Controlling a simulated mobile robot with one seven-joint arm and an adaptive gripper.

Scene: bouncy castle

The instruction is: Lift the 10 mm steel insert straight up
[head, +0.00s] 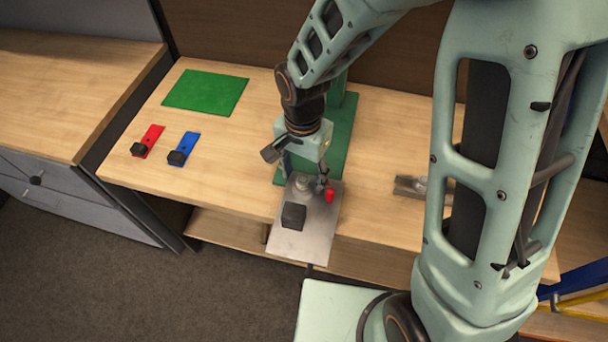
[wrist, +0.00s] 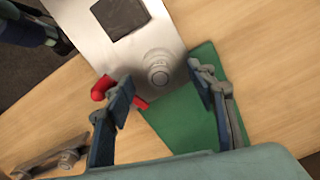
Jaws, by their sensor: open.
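A round, stepped steel piece (head: 303,185), which looks like the steel insert, stands upright on a metal plate (head: 318,240). It also shows in the wrist view (wrist: 158,72), with its ringed top facing the camera. I cannot read its size. My gripper (head: 305,174) is over the plate, pointing down. In the wrist view my gripper (wrist: 163,84) is open, with one blue-grey finger to each side of the steel piece and visible space between. Neither finger appears to touch it. The plate's far part is hidden behind my gripper in the head view.
A black block (head: 293,216) and a red part (head: 330,194) are close to the gripper. A green base (head: 341,130) stands behind. A grey fixture (head: 406,186) with a round metal piece lies right. Red (head: 153,134) and blue (head: 189,141) strips and a green mat (head: 205,92) lie left.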

